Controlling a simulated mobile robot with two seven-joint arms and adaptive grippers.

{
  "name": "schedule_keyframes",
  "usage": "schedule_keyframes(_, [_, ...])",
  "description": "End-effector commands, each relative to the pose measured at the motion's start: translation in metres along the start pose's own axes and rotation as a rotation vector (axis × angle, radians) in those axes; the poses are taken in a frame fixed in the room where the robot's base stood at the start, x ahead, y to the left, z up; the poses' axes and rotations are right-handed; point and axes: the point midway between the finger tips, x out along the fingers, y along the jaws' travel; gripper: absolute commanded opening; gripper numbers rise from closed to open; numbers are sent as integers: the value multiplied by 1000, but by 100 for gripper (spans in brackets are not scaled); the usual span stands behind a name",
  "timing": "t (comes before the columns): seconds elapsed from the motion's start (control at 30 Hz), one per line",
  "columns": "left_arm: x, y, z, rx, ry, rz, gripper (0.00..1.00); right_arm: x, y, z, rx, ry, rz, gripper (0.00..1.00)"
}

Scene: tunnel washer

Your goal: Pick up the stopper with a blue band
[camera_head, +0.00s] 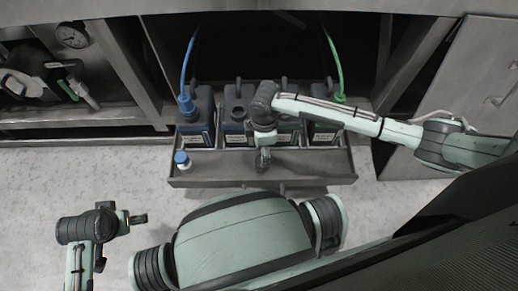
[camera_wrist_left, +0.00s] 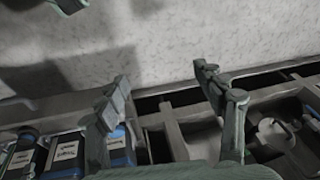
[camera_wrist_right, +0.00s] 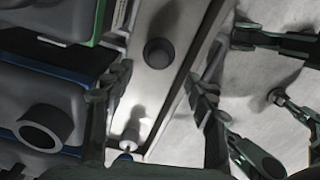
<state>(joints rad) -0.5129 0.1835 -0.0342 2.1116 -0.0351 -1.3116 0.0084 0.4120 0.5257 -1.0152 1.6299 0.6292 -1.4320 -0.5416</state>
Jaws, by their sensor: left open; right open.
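A small white piece with a blue part (camera_head: 182,160) stands at the left end of the metal tray (camera_head: 200,178); it also shows in the right wrist view (camera_wrist_right: 130,138). A dark round stopper (camera_wrist_right: 158,53) sits on the tray in the right wrist view, appearing between my right fingertips; no blue band shows on it. My right gripper (camera_head: 264,162) is open above the tray's front strip, right of the white-and-blue piece. It hides the dark stopper in the head view. My left gripper (camera_head: 138,218) is open and empty, over the floor at lower left.
Several dark canisters stand in a row at the tray's back. A blue hose (camera_head: 189,68) enters the left one, a green hose (camera_head: 335,65) the right one. One canister shows a wide neck (camera_wrist_right: 42,128). A shelf with a gauge (camera_head: 72,36) stands at left.

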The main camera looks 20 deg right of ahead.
Motion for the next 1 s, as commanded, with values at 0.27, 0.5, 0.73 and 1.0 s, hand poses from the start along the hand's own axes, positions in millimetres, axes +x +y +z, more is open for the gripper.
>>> schedule_keyframes(0.27, [-6, 2, 8, 2, -17, 0, 70, 29, 0, 2, -9, -8, -5, 56])
schedule_keyframes(0.5, [-25, -2, 4, 0, -3, -11, 70, 64, 3, 2, -8, -7, -5, 56])
schedule_keyframes(0.73, [-34, -4, 3, 0, 1, -17, 70, 78, 3, 2, -9, -6, -3, 56])
schedule_keyframes(1.0, [-34, -4, 2, -1, 1, -17, 70, 78, 3, 2, -9, -6, -3, 44])
